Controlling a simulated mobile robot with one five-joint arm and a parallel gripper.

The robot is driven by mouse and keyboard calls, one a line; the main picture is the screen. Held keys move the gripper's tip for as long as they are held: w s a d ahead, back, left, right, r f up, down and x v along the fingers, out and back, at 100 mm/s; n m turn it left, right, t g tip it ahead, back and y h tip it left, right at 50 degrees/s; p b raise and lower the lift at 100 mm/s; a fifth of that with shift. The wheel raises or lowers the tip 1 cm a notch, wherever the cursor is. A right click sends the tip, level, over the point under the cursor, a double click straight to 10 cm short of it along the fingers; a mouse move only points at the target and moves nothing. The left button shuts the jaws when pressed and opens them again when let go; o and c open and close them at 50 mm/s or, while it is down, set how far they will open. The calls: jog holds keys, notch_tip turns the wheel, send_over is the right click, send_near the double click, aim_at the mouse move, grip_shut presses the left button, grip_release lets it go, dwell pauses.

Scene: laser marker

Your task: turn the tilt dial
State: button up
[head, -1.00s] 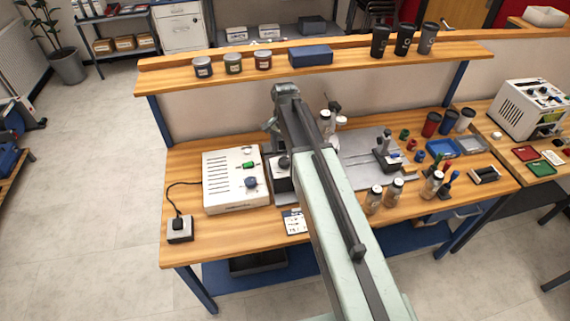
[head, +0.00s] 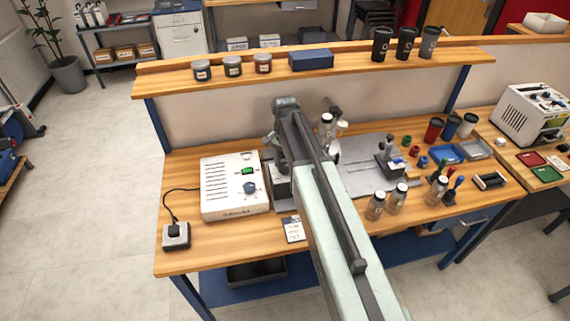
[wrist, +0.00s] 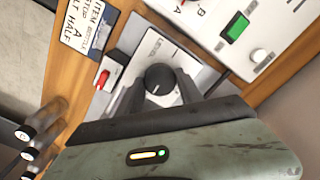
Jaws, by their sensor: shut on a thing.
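The tilt dial (wrist: 160,77) is a round black knob with a white pointer line, on a light panel with scale marks, in the middle of the wrist view. My gripper (wrist: 157,91) has one dark finger on each side of the knob and is shut on it. The pointer line is toward the lower side of the knob. In the head view my arm hides the dial; only part of its dark grey unit (head: 280,187) shows beside the arm. A card (wrist: 89,22) with printed text, including "A" and "HALF", lies left of the unit.
A red switch (wrist: 108,74) is close to my left finger. Bottles (head: 375,207) stand right of my arm. The bench's front left is mostly clear.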

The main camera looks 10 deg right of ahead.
jog(key=n, duration=0.8)
jog(key=shift+n, duration=0.3)
jog(key=n, duration=0.4)
jog(key=shift+n, duration=2.5)
jog(key=o, duration=1.4)
